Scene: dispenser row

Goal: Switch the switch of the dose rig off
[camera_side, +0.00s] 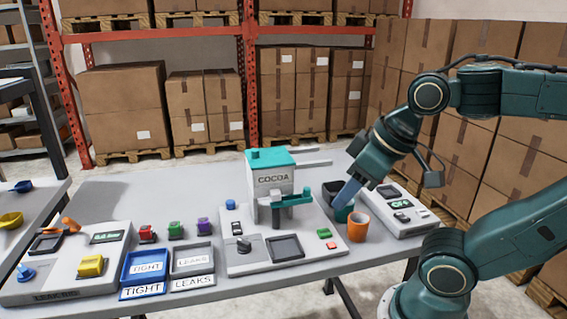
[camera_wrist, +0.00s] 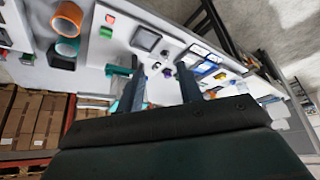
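The rig in the middle (camera_side: 262,262), which I take for the dose rig, is a pale base under a white dispenser marked COCOA (camera_side: 273,180) with a teal lid. On its base are a dark knob (camera_side: 244,245), a small dark part (camera_side: 237,228) on a pale plate, a blue knob (camera_side: 230,204), a green button (camera_side: 323,233) and a red button (camera_side: 331,245). I cannot tell which part is the switch or its setting. My gripper (camera_side: 342,203) is right of the dispenser, near the cups; the wrist view shows its fingers (camera_wrist: 160,70) apart and empty.
An orange cup (camera_side: 358,227) and a teal cup (camera_side: 344,214) stand close to my gripper, with a black bin (camera_side: 332,189) behind. A display unit (camera_side: 401,214) is on the right. The leak rig (camera_side: 60,281), coloured blocks and TIGHT and LEAKS trays (camera_side: 192,259) are on the left.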

